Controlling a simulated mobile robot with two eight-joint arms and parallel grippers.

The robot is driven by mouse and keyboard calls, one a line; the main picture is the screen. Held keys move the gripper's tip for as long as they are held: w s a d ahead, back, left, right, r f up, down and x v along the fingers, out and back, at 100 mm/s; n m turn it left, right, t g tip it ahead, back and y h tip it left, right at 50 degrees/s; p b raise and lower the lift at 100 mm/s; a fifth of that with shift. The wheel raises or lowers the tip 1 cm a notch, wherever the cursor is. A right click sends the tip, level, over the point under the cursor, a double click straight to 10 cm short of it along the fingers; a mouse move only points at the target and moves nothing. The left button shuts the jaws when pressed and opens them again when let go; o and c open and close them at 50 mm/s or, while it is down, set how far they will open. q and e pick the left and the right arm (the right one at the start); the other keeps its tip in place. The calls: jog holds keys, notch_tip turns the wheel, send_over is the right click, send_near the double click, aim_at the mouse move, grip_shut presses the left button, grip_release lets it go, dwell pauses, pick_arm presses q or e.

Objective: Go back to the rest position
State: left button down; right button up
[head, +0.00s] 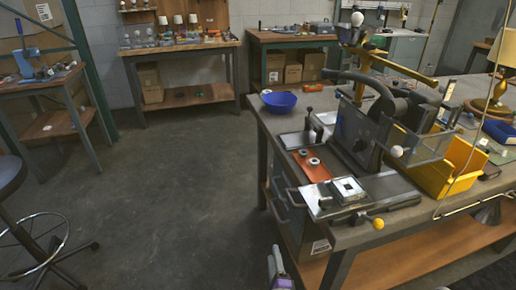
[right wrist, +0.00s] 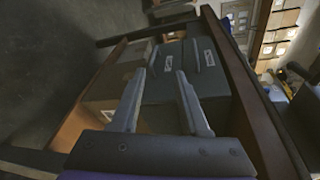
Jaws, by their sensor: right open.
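My right gripper (head: 275,262) shows at the bottom edge of the head view, low in front of the workbench (head: 350,236) and apart from it. In the right wrist view my right gripper (right wrist: 163,72) has its two fingers spread with nothing between them. Behind the fingers are grey cases or drawers (right wrist: 190,70) under the bench. My left gripper is in neither view.
The bench carries a blue bowl (head: 279,101), a dark machine (head: 362,125), a yellow bin (head: 436,178) and a lamp (head: 492,108). A stool (head: 12,175) stands at the left. The floor (head: 165,190) between is clear. More tables line the back wall.

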jog(key=s+r+n+g+y, duration=0.4)
jog(key=s+r+n, duration=0.2)
jog(key=n, duration=0.6)
jog(key=s+d+f+n+g+h, duration=0.2)
jog(key=s+d+n+g+h, duration=0.15)
jog(key=s+d, duration=0.45)
jog(key=s+d+f+n+g+h, duration=0.2)
jog(key=s+d+n+g, duration=0.25)
jog(key=s, duration=0.65)
pick_arm(q)
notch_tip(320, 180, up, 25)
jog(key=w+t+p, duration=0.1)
jog(key=p, duration=2)
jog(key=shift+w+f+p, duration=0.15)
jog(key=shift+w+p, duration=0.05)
jog(key=shift+p, duration=0.1)
pick_arm(e)
notch_tip(320, 180, up, 25)
jog(key=t, duration=0.1)
jog(key=shift+w+d+n, duration=0.2)
jog(key=shift+w+n, duration=0.2)
jog(key=shift+w, duration=0.05)
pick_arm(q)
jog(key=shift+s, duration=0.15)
pick_arm(e)
jog(key=shift+s, duration=0.15)
